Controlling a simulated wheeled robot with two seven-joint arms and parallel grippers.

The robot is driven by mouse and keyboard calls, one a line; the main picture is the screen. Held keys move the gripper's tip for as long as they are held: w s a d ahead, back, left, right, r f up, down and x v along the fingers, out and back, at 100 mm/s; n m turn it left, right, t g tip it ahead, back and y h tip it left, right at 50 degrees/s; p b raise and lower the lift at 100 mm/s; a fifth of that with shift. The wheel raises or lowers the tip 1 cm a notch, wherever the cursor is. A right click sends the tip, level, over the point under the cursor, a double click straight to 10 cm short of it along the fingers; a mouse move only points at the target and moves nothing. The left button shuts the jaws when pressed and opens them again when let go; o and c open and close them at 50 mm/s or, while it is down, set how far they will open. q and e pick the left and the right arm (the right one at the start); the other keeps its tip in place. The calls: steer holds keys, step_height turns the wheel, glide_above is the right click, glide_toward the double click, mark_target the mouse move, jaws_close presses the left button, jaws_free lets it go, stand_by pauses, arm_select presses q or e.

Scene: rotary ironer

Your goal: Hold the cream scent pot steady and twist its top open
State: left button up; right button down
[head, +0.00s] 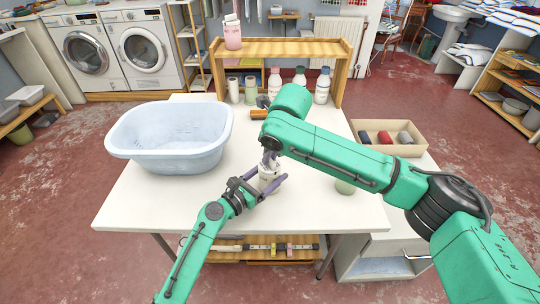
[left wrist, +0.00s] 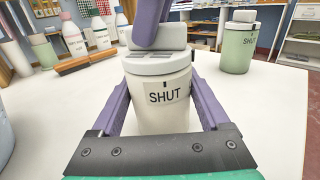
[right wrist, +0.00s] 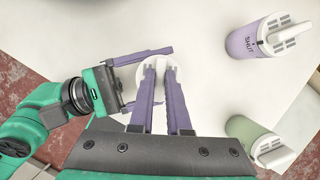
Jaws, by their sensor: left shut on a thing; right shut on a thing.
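The cream scent pot (head: 268,184) stands upright on the white table, partly hidden by my grippers in the head view. In the left wrist view its body (left wrist: 160,105) shows the word SHUT below a pale grey top (left wrist: 160,62) with a raised grip. My left gripper (head: 266,188) is shut around the body from both sides. My right gripper (head: 270,160) comes from above and is shut on the top's grip.
A green pot (left wrist: 238,45) and a purple pot (right wrist: 252,45) stand near the cream pot. A pale blue tub (head: 170,140) fills the table's left. Several bottles stand by the wooden shelf (head: 285,46) behind. An open box (head: 415,150) of coloured items is at the right. The table's front is clear.

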steer(key=shift+n+y, duration=0.3)
steer(key=shift+n, duration=0.5)
arm_select(q)
steer(key=shift+f, duration=0.1)
arm_select(e)
steer(key=c, duration=0.9)
jaws_free()
steer(key=shift+o, duration=0.2)
steer(key=shift+r, duration=0.1)
steer(key=v, duration=1.2)
steer(key=shift+w, duration=0.1)
